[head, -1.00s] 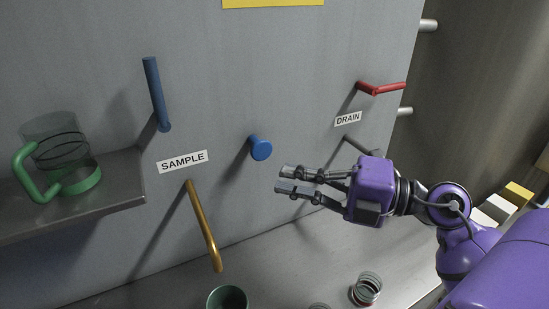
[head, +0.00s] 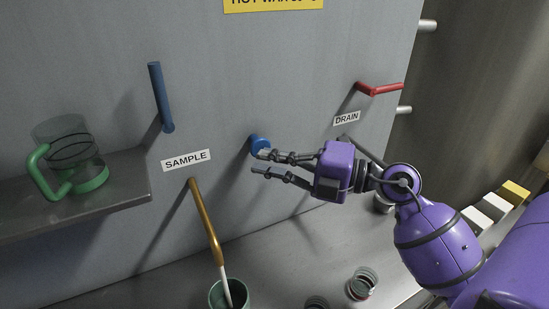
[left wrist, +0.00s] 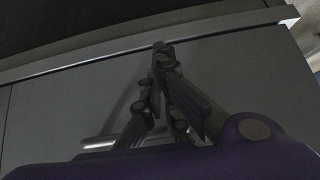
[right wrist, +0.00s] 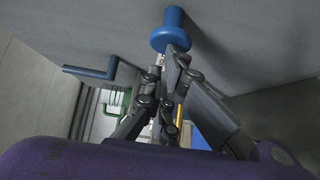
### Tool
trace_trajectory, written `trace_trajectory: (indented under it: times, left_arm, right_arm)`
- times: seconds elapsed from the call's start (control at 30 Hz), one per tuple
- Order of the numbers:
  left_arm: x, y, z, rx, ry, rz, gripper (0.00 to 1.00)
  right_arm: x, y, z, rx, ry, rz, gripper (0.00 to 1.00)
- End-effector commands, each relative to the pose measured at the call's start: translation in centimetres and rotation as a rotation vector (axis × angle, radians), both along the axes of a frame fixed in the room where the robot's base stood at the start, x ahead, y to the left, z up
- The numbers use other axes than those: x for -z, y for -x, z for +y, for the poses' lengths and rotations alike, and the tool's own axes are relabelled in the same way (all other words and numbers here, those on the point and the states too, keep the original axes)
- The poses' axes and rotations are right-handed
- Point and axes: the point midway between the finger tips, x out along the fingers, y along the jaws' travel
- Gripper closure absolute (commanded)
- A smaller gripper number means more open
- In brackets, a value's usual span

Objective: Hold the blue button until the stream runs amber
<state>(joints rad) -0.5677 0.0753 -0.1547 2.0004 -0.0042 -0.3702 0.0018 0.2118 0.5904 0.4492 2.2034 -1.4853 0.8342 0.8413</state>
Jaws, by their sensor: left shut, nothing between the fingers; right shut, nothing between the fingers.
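The blue button (head: 257,143) sticks out of the grey panel, right of the SAMPLE label. My right gripper (head: 260,162) is shut and empty, with one fingertip at the button's face. In the right wrist view the fingertips meet just below the blue button (right wrist: 171,37) and seem to touch it. A whitish stream (head: 227,288) runs from the brass spout (head: 205,222) into a green cup (head: 241,289); it does not look amber. My left gripper (left wrist: 162,50) is shut and empty in the left wrist view, before a grey surface.
A blue lever (head: 160,98) hangs above the SAMPLE label (head: 186,160). A red lever (head: 380,88) is above the DRAIN label (head: 346,118). A glass jug with a green handle (head: 62,170) stands on the left shelf (head: 125,178). Small jars (head: 362,284) stand on the counter.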

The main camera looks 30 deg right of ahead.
Motion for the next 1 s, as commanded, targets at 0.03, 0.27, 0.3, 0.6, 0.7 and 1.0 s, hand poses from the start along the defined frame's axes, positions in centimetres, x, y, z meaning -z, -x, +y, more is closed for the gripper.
trace_trajectory:
  times: [0.03,0.27,0.3,0.6,0.7,1.0]
  left_arm:
    - [-0.85,-0.6,0.0,0.0,0.001,-0.015,1.0]
    - [-0.54,-0.47,-0.04,0.001,0.001,-0.013,1.0]
    - [-0.45,-0.38,-0.04,0.001,0.001,-0.011,1.0]
    - [-0.24,-0.06,0.0,0.001,0.0,-0.003,1.0]
    - [-0.28,0.04,0.02,0.001,-0.001,-0.002,1.0]
    - [-0.6,-0.04,0.04,0.0,-0.001,-0.007,1.0]
  right_arm:
    - [-0.74,-0.4,-0.06,0.001,0.001,-0.008,1.0]
    - [-0.29,-0.55,-0.1,0.003,0.0,-0.006,1.0]
    - [-0.29,-0.55,-0.11,0.003,0.0,-0.006,1.0]
    - [-0.32,-0.55,-0.12,0.004,0.0,-0.006,1.0]
    - [-0.32,-0.55,-0.12,0.004,0.0,-0.006,1.0]
    - [-0.32,-0.55,-0.14,0.004,0.0,-0.006,1.0]
